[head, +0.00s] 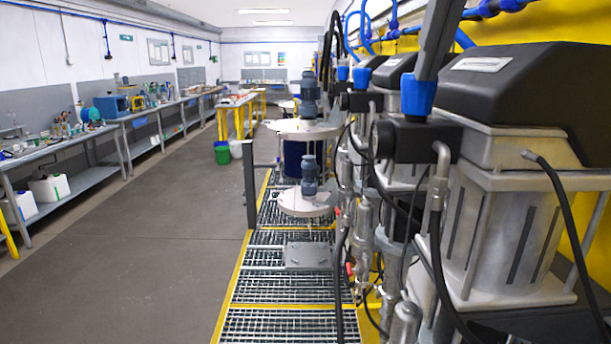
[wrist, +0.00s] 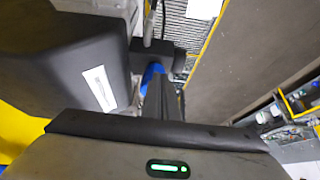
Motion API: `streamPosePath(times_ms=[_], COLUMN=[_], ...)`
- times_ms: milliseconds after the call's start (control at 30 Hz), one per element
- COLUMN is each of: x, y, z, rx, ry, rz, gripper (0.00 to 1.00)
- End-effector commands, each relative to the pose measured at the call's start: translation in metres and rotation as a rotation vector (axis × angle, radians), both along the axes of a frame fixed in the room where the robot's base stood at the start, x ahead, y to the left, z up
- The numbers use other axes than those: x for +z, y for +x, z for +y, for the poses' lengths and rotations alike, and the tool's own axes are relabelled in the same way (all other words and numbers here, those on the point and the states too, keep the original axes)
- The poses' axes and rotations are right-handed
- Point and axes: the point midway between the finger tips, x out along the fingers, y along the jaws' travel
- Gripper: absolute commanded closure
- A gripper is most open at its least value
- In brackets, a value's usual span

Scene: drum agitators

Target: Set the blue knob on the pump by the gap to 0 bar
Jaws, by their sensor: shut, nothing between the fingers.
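The nearest pump (head: 510,220), with a black hood and pale metal body, stands at the right in the head view. Its blue knob (head: 418,96) sits upright on a black block (head: 412,138). My gripper (head: 427,76) is shut and comes down from above, its fingertips at the top of this knob. The knob also shows in the wrist view (wrist: 153,70), partly hidden by the fingers of my gripper (wrist: 160,78); contact is hard to tell. Farther blue knobs (head: 362,77) and (head: 342,73) stand behind. I cannot read any pressure scale or the knob's setting.
Hoses and pipes (head: 437,190) hang close beside the nearest pump. Yellow-edged floor grating (head: 285,285) with drum agitators (head: 303,203) lies left of the pumps. The grey floor (head: 170,220) is open. Workbenches (head: 100,135) line the left wall.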

Motion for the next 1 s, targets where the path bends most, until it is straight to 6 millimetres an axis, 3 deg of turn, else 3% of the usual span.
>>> streamPosePath(times_ms=[1000], x=[-0.0031], y=[0.0057], z=[-0.0014], rx=[0.0], ry=[0.0], rz=[-0.001], gripper=[1.0])
